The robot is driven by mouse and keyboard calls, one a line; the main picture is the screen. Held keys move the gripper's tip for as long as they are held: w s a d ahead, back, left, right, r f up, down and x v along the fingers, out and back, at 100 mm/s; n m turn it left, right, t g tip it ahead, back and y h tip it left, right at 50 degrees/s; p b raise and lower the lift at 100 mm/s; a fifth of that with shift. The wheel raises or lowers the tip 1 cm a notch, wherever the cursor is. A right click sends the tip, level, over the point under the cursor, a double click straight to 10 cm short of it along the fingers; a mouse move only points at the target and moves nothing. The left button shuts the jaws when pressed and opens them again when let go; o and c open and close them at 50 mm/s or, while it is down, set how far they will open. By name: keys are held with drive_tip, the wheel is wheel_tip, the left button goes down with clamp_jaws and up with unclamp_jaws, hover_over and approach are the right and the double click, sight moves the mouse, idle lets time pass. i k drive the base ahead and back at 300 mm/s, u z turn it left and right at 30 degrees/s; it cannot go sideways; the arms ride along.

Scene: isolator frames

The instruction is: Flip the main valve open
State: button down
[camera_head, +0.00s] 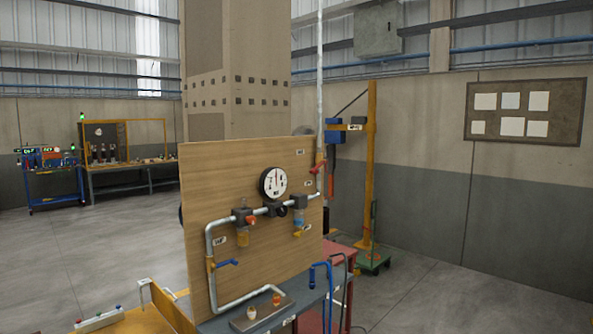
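A wooden board (240,180) stands upright on a workbench and carries a grey pipe run (240,297). A red valve handle (315,169) sits on the pipe at the board's upper right edge. A blue lever handle (227,263) sits on a valve at the lower left of the pipe. The labels are too small to read, so I cannot tell which is the main valve, or whether either is open. A round white pressure gauge (273,182) is at the board's upper middle. My gripper is not in view.
Blue and dark hoses (329,290) hang at the bench's right. A yellow post (369,165) on a green base stands behind right. Open floor (450,300) lies to the right.

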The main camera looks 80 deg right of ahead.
sight(314, 170)
drive_tip(key=z, duration=0.6)
drive_tip(key=k, duration=0.1)
drive_tip(key=u, duration=1)
drive_tip(key=i, duration=0.65)
drive_tip(key=u, duration=0.85)
drive_tip(key=k, duration=0.15)
drive_tip(key=z, duration=2.45)
